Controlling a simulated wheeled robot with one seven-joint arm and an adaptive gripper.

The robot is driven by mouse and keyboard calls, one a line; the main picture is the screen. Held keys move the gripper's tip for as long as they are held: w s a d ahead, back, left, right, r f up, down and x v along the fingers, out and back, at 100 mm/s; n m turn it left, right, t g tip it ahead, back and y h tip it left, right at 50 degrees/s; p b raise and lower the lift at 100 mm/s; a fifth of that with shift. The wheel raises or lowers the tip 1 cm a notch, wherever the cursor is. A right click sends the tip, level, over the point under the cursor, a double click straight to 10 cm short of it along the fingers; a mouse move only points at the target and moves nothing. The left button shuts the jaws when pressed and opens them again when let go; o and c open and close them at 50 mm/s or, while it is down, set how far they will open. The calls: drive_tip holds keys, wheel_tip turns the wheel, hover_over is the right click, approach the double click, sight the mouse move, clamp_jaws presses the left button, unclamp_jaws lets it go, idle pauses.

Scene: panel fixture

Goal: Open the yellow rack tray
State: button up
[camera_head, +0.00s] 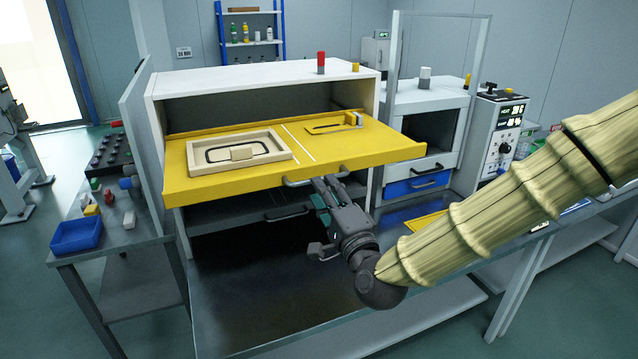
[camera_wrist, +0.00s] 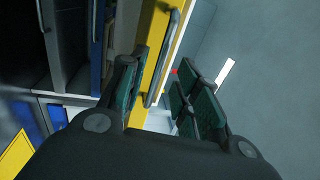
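The yellow rack tray (camera_head: 350,158) juts out of the white cabinet (camera_head: 250,78), with its front part clear of the opening. On it sit a beige frame with a dark loop (camera_head: 240,153) and a small yellow fixture (camera_head: 335,124). A grey bar handle (camera_head: 298,183) runs along the tray's front edge. My gripper (camera_head: 325,187) is at this handle, just below the front edge. In the wrist view, my gripper (camera_wrist: 160,95) has its fingers apart, and the handle (camera_wrist: 160,62) shows between them against the yellow front. Contact with the handle cannot be told.
A dark lower drawer handle (camera_head: 287,213) lies under the tray. A blue drawer (camera_head: 415,187) and a control box (camera_head: 500,130) stand to the right. A hinged panel (camera_head: 143,140) stands left, beside a blue bin (camera_head: 76,235). The dark bench top (camera_head: 260,300) in front is clear.

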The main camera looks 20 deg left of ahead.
drive_tip(key=v, duration=0.7)
drive_tip(key=shift+s, duration=0.1)
drive_tip(key=s+d+f+n+g+h, duration=0.1)
drive_tip(key=s+d+f+g+h, duration=0.3)
drive_tip(key=f, duration=0.8)
drive_tip(key=d+f+n+h, duration=0.1)
drive_tip(key=d+f+n, duration=0.1)
drive_tip(key=d+f, duration=0.65)
drive_tip(key=s+d+f+n+g+h, duration=0.1)
drive_tip(key=s+d+f+g+h, duration=0.15)
drive_tip(key=f, duration=1.15)
drive_tip(key=s+d+f+n+g+h, duration=0.2)
drive_tip(key=s+d+f+g+h, duration=0.1)
drive_tip(key=s+d+f, duration=0.6)
drive_tip(key=s+d+f+n+g+h, duration=0.2)
drive_tip(key=s+d+f+g+h, duration=0.2)
drive_tip(key=s+d+f, duration=0.4)
drive_tip(key=s+d, duration=0.5)
drive_tip(key=d, duration=0.4)
drive_tip(key=shift+s+f+n, duration=0.3)
drive_tip(key=shift+f, duration=0.1)
